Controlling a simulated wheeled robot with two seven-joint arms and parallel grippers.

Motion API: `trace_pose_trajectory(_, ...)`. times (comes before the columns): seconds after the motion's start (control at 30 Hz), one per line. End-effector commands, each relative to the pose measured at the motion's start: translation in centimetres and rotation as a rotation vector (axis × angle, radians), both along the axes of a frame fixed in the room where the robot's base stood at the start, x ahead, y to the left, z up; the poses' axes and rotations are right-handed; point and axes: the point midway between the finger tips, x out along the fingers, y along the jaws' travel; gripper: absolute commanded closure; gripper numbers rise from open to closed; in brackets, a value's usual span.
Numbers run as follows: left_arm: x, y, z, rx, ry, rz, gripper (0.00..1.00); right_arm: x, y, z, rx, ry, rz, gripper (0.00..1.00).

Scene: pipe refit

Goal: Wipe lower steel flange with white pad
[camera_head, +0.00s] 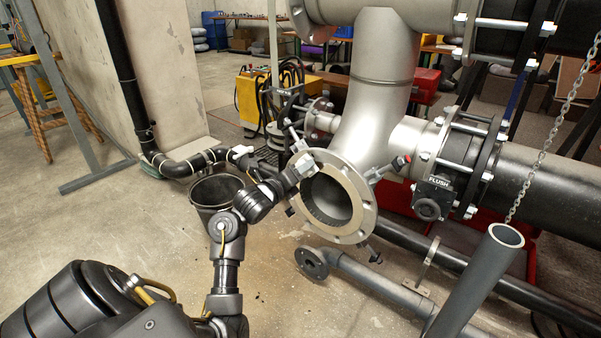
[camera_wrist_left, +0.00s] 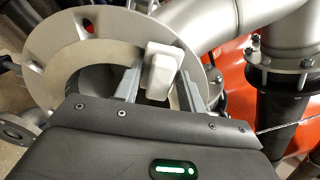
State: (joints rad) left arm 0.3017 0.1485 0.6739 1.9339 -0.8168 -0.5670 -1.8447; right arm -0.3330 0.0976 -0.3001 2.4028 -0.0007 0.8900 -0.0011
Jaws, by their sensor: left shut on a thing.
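The lower steel flange (camera_head: 362,207) is a round ring with bolt holes at the open lower end of the big steel pipe, in the middle of the head view. It fills the left of the left wrist view (camera_wrist_left: 48,42). My left gripper (camera_head: 299,170) is at the upper left of the ring. In the left wrist view its fingers (camera_wrist_left: 160,86) are shut on the white pad (camera_wrist_left: 161,66), a small block. The pad overlaps the flange's right side there; I cannot tell whether it touches. My right gripper is not in view.
A dark bucket (camera_head: 214,190) stands on the floor left of the flange. A small flanged grey pipe (camera_head: 345,268) lies below. An upright grey tube (camera_head: 480,278) and a chain (camera_head: 545,130) are at the right.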

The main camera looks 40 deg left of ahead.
Motion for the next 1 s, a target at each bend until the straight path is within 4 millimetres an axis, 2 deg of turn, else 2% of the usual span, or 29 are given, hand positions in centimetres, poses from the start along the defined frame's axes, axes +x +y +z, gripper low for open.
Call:
trace_pose_trajectory(0.57, 1.0, 0.0, 0.1, 0.000, -0.001, 0.000, 0.78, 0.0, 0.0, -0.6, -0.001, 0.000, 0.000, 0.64)
trace_pose_trajectory(1.0, 0.9, -3.4, -0.1, 0.000, -0.001, 0.001, 0.78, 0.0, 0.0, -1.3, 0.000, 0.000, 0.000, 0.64)
